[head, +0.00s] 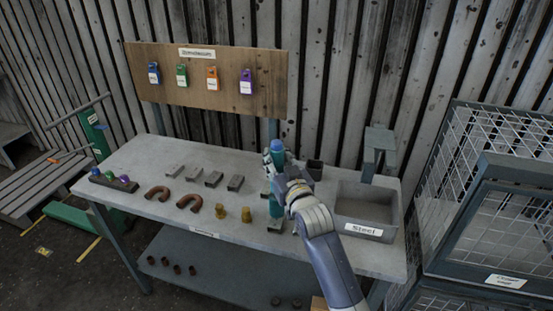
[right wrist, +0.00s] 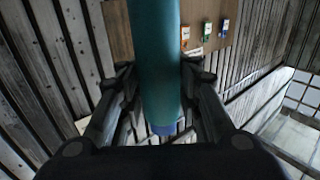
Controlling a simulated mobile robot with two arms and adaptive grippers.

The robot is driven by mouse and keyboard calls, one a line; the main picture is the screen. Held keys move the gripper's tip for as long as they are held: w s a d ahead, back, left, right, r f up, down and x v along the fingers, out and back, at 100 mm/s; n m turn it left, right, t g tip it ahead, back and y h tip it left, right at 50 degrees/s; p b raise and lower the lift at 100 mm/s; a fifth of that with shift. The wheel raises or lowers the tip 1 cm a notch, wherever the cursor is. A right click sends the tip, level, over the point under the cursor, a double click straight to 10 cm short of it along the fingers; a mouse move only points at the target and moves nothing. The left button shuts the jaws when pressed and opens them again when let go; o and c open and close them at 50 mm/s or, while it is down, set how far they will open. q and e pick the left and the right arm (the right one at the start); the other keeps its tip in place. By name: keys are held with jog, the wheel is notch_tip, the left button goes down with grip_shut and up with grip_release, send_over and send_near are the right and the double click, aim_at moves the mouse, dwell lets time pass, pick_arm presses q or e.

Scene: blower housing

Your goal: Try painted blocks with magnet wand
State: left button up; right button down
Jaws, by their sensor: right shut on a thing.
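My right gripper (head: 273,165) is shut on a teal wand (head: 276,212) with a blue top, which stands roughly upright over the table. The teal shaft (right wrist: 155,60) fills the middle of the right wrist view between the two fingers. I cannot tell whether its lower end touches the table. Several grey blocks (head: 214,179) lie in a row left of the gripper. A grey bin (head: 365,231) labelled "Steel" stands at the right end of the table. My left gripper is not in view.
A wooden board (head: 210,100) with coloured tags stands behind. A wire cage (head: 500,200) stands right.

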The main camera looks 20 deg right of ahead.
aim_at(279, 149)
jog(key=shift+r+p, duration=1.8)
jog(key=shift+r, duration=0.45)
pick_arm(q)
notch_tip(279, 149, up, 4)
pick_arm(e)
jog(key=shift+f, duration=0.1)
